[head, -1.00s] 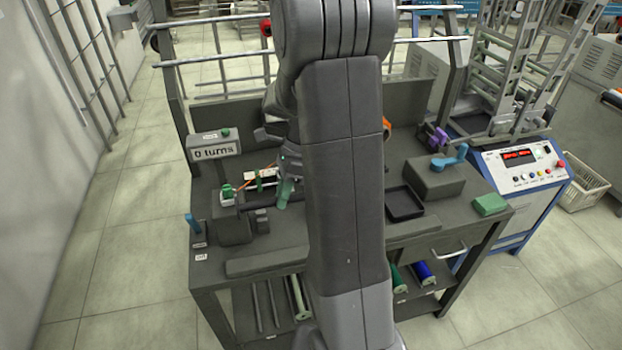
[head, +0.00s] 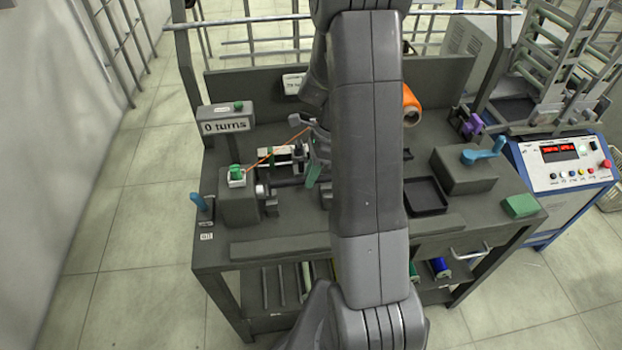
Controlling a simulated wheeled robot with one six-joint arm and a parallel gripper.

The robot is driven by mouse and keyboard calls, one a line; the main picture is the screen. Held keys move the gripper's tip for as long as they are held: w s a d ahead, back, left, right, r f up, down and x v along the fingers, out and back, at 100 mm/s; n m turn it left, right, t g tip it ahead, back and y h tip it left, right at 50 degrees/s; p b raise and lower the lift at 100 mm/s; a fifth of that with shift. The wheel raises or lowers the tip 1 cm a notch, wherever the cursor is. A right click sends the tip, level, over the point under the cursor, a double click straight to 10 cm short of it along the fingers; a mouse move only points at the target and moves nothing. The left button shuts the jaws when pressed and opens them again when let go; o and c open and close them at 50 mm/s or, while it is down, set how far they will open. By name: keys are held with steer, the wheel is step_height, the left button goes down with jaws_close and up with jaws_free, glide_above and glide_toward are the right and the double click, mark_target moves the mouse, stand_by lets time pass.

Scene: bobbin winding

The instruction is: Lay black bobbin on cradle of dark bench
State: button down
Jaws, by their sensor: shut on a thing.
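The dark bench (head: 300,222) fills the middle of the head view. My gripper (head: 314,165) is low over its left half, partly hidden behind my own forearm. A dark cylinder, which looks like the black bobbin (head: 289,183), lies level at the gripper's left side, with its right end at the jaws. The jaws are shut on it as far as I can see. A winding head (head: 239,195) stands just left of the cylinder. Small dark supports below the cylinder may be the cradle (head: 271,206); I cannot tell whether the bobbin touches them.
A counter box (head: 226,126) reading "0 turns" stands at the back left. A black tray (head: 427,196), a block with a blue crank (head: 465,172) and a green block (head: 520,206) are on the right. An orange thread runs near the gripper.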

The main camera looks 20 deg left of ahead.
steer(key=shift+f, duration=1.05)
steer(key=c, duration=1.3)
jaws_free()
steer(key=v, duration=1.2)
